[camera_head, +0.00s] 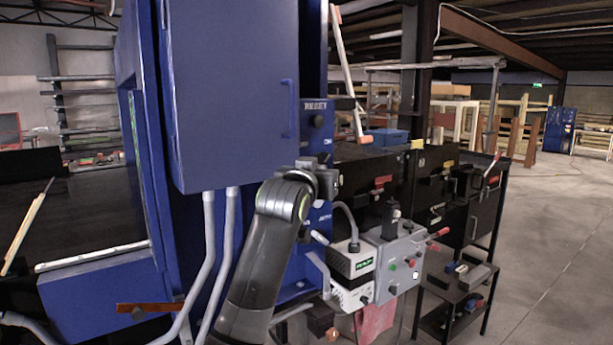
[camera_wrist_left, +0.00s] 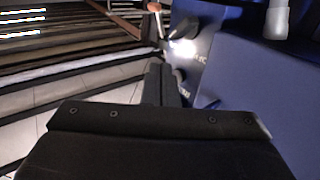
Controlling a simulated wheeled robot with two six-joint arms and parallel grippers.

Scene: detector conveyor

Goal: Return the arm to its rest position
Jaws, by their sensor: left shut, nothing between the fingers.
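My left arm (camera_head: 262,260) rises from the bottom of the head view, and its wrist is bent in front of the blue machine. My left gripper (camera_head: 326,168) is near the narrow blue panel, below a dark round knob (camera_head: 318,122) with white lettering above it. In the left wrist view the two dark fingers of my gripper (camera_wrist_left: 161,84) are together with nothing between them. A blue panel (camera_wrist_left: 202,58) with a bright light patch is just beyond and right of the fingertips. I cannot tell whether the fingers touch it. My right gripper is not in view.
The big blue cabinet (camera_head: 232,90) stands close behind my arm. A grey control box (camera_head: 398,262) with buttons is at the right of the arm. A dark shelf cart (camera_head: 470,270) stands further right, with open floor (camera_head: 560,250) beyond.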

